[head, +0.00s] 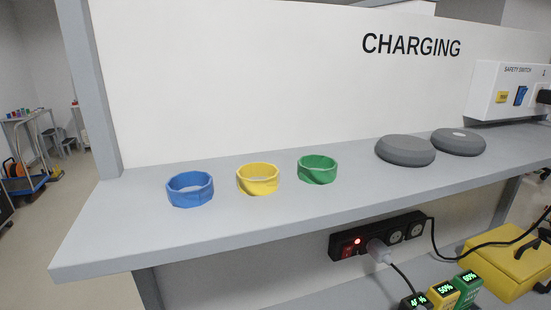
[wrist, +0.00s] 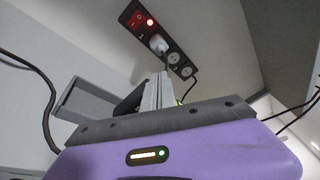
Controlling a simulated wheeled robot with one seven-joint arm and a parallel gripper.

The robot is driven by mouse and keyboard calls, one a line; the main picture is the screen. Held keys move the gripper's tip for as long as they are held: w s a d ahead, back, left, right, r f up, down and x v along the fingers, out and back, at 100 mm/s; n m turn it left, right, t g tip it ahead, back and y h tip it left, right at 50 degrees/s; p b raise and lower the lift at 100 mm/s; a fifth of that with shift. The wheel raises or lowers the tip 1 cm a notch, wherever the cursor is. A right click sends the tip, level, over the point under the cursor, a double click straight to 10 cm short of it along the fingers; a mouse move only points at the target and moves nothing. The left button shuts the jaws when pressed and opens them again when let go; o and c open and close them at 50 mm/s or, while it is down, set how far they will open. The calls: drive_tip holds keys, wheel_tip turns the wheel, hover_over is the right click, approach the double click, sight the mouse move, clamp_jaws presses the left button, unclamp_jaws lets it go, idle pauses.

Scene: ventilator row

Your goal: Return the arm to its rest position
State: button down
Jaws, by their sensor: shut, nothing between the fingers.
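My gripper (wrist: 159,80) shows in the wrist view, beyond my purple hand casing with its dark bar and small lit indicator. Its pale grey fingers are together, and I see nothing held between them. They point up the picture towards the underside of the shelf, below the power strip. My arm and gripper do not show in the head view.
The black power strip (head: 380,236) with a plug and cable hangs under the shelf (head: 250,218); it shows in the wrist view (wrist: 160,42) too. Blue, yellow and green rings and two grey discs stand on the shelf. A yellow case (head: 508,262) is lower right.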

drive_tip(key=s+a+f+n+g, duration=0.1)
drive_tip(key=s+a+n, duration=0.1)
drive_tip(key=s+n, duration=0.6)
drive_tip(key=s+a+f+n+g, duration=0.1)
drive_tip(key=s+a+n, duration=0.2)
drive_tip(key=s+n, duration=0.5)
drive_tip(key=s+a+f+n+g, duration=0.1)
drive_tip(key=s+n, duration=0.6)
drive_tip(key=s, duration=1)
drive_tip(key=shift+a+f+n+h, duration=0.3)
drive_tip(key=shift+a+f+n, duration=0.15)
drive_tip(key=shift+a, duration=0.75)
